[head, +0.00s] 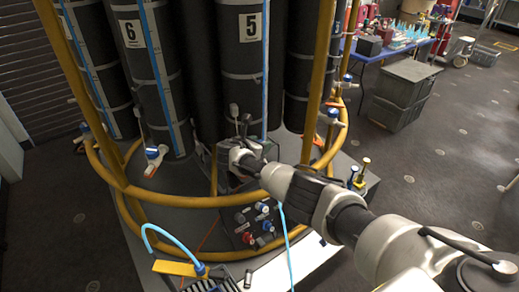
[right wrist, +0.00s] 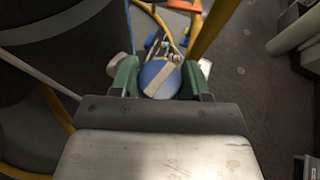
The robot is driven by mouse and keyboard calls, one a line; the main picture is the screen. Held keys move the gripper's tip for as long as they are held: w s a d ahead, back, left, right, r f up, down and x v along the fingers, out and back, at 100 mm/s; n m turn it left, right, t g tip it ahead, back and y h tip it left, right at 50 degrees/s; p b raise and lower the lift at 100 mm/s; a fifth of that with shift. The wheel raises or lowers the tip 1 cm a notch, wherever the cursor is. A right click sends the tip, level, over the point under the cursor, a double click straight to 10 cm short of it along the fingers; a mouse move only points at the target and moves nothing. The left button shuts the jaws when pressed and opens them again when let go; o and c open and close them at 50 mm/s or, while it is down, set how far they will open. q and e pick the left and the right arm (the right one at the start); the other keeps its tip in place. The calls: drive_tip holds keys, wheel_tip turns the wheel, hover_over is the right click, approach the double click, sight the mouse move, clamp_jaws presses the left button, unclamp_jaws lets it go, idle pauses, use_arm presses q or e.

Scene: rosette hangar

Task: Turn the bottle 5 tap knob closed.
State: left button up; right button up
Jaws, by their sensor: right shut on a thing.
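Bottle 5 (head: 243,85) is a tall dark grey cylinder with a white label "5", standing in the yellow-railed rack in the head view. My right arm reaches in from the lower right, and its gripper (head: 238,152) is at the foot of bottle 5. In the right wrist view, the green fingers of the right gripper (right wrist: 161,84) are on either side of a round blue tap knob (right wrist: 158,79) with a pale bar across it, and are shut on it. In the head view the gripper hides this knob. My left gripper is not in view.
Yellow rails (head: 165,199) curve around the rack in front of the bottles. Bottle 6 (head: 146,75) stands to the left, with its own tap (head: 155,154). A panel with red and blue knobs (head: 255,225) is below my arm. Grey crates (head: 403,90) stand at right on open floor.

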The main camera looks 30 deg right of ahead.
idle(0.5)
drive_tip(key=o, duration=0.9)
drive_tip(key=shift+s+a+r, duration=0.15)
drive_tip(key=shift+a+r, duration=0.15)
drive_tip(key=shift+a, duration=0.15)
drive_tip(key=v, duration=0.9)
drive_tip(key=shift+s+a, duration=0.15)
drive_tip(key=shift+a, duration=0.15)
